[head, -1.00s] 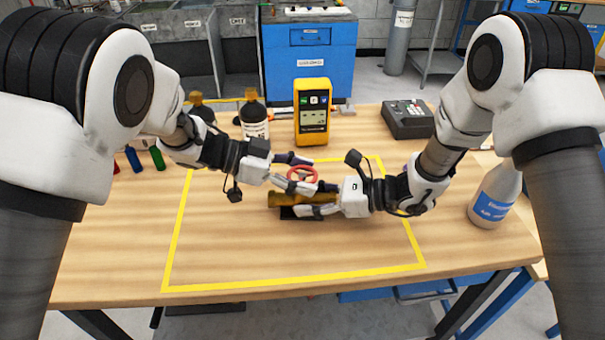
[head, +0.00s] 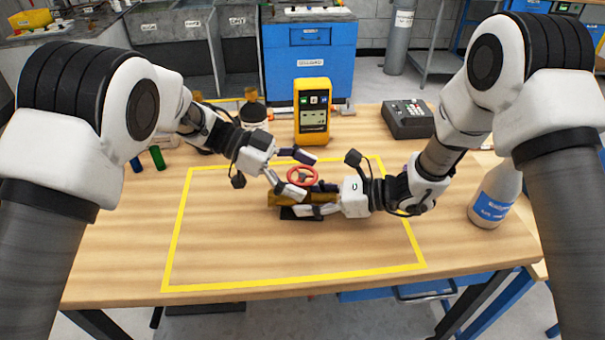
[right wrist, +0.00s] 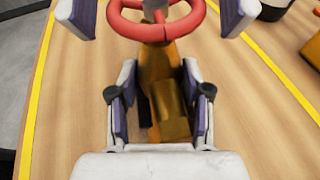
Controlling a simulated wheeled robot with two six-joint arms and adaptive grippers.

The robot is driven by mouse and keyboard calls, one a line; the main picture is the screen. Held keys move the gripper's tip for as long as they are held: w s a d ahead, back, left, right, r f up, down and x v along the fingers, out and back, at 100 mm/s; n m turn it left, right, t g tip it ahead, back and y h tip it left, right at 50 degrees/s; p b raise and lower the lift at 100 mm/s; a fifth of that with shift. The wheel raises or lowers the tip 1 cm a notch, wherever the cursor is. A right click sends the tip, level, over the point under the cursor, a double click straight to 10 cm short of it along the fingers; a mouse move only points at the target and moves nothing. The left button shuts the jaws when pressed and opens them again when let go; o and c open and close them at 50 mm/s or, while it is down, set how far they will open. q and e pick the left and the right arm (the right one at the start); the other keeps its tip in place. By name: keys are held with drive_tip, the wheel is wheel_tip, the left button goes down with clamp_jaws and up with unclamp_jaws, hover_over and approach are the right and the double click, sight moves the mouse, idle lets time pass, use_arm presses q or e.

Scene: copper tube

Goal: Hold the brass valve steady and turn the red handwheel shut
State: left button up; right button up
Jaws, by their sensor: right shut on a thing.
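The brass valve (head: 276,199) lies across a small dark base (head: 300,214) inside the yellow taped area. Its red handwheel (head: 302,184) faces up; it also shows at the top of the right wrist view (right wrist: 155,33). My right gripper (head: 316,203) reaches in from the right and is shut on the valve body, one finger on each side in the right wrist view (right wrist: 157,100). My left gripper (head: 306,177) is open, its two fingers on opposite sides of the handwheel. In the right wrist view they look slightly apart from the rim.
A grey device (head: 408,119) sits at the back right and a white bottle (head: 494,196) at the right. The front taped area (head: 290,255) is clear.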

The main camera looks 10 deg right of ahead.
use_arm(q)
drive_tip(key=v, duration=1.2)
use_arm(e)
drive_tip(key=o, duration=0.9)
drive_tip(key=shift+o, duration=0.2)
